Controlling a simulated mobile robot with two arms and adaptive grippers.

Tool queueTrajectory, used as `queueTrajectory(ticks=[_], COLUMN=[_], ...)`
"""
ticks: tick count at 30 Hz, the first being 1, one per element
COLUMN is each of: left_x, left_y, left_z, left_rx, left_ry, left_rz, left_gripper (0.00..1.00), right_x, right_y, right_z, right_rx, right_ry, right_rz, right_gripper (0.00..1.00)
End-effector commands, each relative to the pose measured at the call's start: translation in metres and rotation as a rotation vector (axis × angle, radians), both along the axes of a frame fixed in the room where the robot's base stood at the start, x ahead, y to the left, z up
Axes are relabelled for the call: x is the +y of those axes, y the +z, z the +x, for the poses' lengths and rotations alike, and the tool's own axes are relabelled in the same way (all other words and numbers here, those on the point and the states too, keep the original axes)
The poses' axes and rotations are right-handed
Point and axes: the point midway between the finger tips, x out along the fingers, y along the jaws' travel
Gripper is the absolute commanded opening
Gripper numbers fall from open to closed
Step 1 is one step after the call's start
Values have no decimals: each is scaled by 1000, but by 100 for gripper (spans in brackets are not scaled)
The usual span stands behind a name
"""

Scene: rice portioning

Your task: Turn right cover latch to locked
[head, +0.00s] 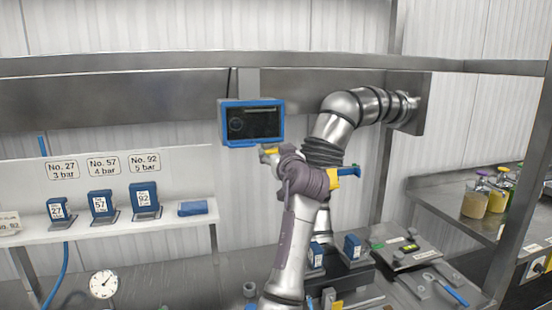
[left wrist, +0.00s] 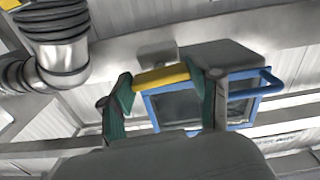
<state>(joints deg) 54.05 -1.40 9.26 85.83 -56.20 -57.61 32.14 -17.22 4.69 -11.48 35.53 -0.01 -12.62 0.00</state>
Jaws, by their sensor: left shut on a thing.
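My left gripper (left wrist: 160,80) is shut on a yellow bar (left wrist: 165,75), with a green fingertip at each end of it. In the head view my left arm rises through the middle, and a yellow piece (head: 269,151) shows just below the blue-framed screen (head: 252,122). The screen stands behind the bar in the left wrist view (left wrist: 195,105). A yellow and blue fitting (head: 348,171) sticks out to the right of my arm. I cannot tell for sure which of these is the right cover latch, or its angle. My right gripper is not in view.
Blue numbered blocks (head: 103,203) stand on the left shelf. A gauge (head: 103,284) is on the bench. Tools (head: 450,290) lie at the lower right, with jars (head: 475,199) beyond.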

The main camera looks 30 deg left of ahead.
Motion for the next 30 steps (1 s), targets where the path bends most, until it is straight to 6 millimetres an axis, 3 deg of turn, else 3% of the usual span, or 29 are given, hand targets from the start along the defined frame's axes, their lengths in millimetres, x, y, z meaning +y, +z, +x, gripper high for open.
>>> queueTrajectory(ticks=[1,12,30], left_x=[-1,-1,0], left_y=[-5,-5,-2], left_z=[0,0,0], left_rx=[-27,-272,-703], left_ry=[-2,-2,1], left_rz=[-21,-231,-600], left_gripper=[28,28,28], right_x=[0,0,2], right_y=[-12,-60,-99], right_z=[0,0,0], right_rx=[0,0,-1], right_ry=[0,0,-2], right_rz=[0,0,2], right_gripper=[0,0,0])
